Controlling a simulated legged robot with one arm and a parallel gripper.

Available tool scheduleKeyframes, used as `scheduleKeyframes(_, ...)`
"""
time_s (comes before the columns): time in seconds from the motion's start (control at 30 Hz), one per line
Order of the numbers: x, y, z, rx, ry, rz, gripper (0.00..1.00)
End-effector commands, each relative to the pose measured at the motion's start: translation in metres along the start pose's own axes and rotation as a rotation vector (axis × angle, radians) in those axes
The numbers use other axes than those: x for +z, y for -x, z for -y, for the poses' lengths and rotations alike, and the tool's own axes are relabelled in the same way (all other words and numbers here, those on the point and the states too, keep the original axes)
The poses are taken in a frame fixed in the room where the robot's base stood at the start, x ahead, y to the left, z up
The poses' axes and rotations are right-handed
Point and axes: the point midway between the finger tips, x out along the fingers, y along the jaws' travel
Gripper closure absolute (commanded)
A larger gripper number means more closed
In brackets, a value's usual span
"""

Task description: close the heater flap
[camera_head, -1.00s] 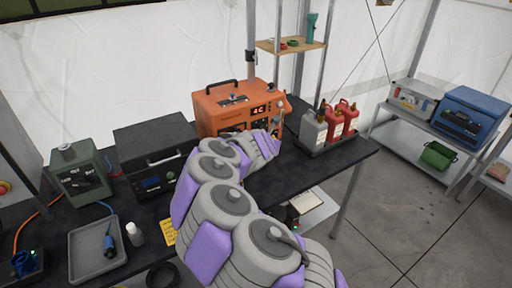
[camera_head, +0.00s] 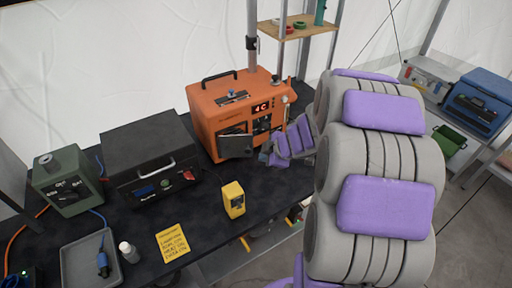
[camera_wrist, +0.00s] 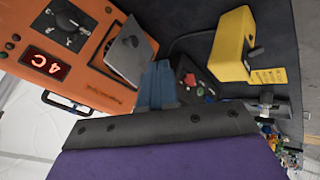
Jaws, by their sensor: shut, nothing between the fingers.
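The orange heater (camera_head: 215,105) stands at the back of the dark table with "4C" lit red on its front. Its grey metal flap (camera_head: 235,146) stands open, out from the front face. The flap also shows in the wrist view (camera_wrist: 131,48), tilted out from the orange front (camera_wrist: 95,75). My gripper (camera_head: 268,156) is shut and empty, just right of the flap, low before the heater's front. In the wrist view its blue fingers (camera_wrist: 157,84) lie close beside the flap's edge; I cannot tell whether they touch. My arm hides the area right of the heater.
A yellow device (camera_head: 233,199) stands on the table in front of the heater, with a yellow note (camera_head: 172,243) nearer. A black case (camera_head: 150,160) is left of the heater, a green box (camera_head: 65,182) farther left. A grey tray (camera_head: 85,265) and white bottle (camera_head: 129,252) are front left.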

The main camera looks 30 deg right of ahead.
Motion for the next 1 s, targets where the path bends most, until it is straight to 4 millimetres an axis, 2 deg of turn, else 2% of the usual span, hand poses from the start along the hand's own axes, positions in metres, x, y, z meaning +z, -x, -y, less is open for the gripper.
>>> scheduleKeyframes(0.17,-0.002,-0.016,0.003,-0.005,-0.004,-0.008,1.00)
scheduleKeyframes(0.4,-0.005,-0.059,0.006,-0.005,-0.001,-0.003,1.00)
scheduleKeyframes(0.7,0.000,-0.104,0.002,-0.003,-0.004,-0.004,1.00)
scheduleKeyframes(1.0,-0.001,-0.114,-0.026,0.000,-0.001,-0.001,1.00)
